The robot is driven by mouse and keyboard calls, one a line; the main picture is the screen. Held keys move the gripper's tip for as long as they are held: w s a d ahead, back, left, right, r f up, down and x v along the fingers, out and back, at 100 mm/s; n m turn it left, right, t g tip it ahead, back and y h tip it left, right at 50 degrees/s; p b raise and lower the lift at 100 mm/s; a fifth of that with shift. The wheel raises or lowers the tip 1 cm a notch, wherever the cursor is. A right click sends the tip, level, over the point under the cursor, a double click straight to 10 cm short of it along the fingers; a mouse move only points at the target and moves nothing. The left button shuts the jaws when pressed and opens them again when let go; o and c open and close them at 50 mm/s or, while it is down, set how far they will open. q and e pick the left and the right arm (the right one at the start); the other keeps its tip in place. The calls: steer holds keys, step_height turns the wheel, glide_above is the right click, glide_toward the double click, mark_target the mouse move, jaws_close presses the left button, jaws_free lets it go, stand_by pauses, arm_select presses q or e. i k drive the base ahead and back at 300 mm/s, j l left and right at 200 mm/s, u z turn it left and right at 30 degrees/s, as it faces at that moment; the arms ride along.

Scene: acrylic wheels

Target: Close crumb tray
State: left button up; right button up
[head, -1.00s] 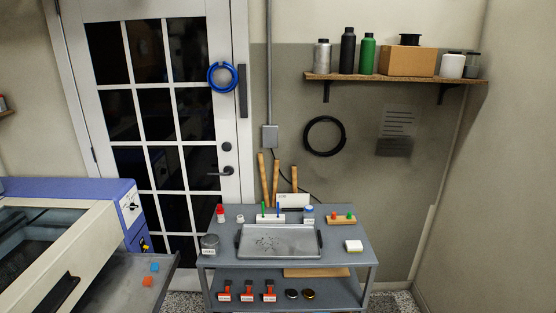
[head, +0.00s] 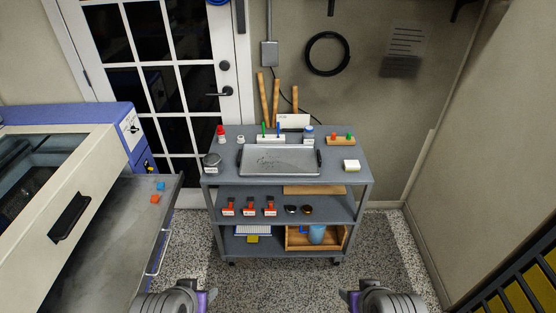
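The crumb tray (head: 115,240) is a wide grey drawer, pulled out of the blue and cream machine (head: 75,170) at the left. A metal handle (head: 157,248) runs along its right side. Blue and orange scraps (head: 157,192) lie at its far corner. My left gripper (head: 208,296) is at the bottom edge, to the right of the tray and apart from the handle. My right gripper (head: 347,297) is at the bottom edge, further right, over the floor. Neither appears to hold anything. Their finger gaps are too small and cut off to judge.
A grey cart (head: 214,178) stands ahead with a metal tray (head: 280,160), bottles and small tools on its shelves. Speckled floor (head: 275,285) is clear between the grippers and the cart. A black rack with yellow panels (head: 520,290) stands at the lower right.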

mark_target(112, 262)
steer(key=u, duration=1.3)
steer(key=i+j+z, duration=0.1)
steer(key=j, duration=0.35)
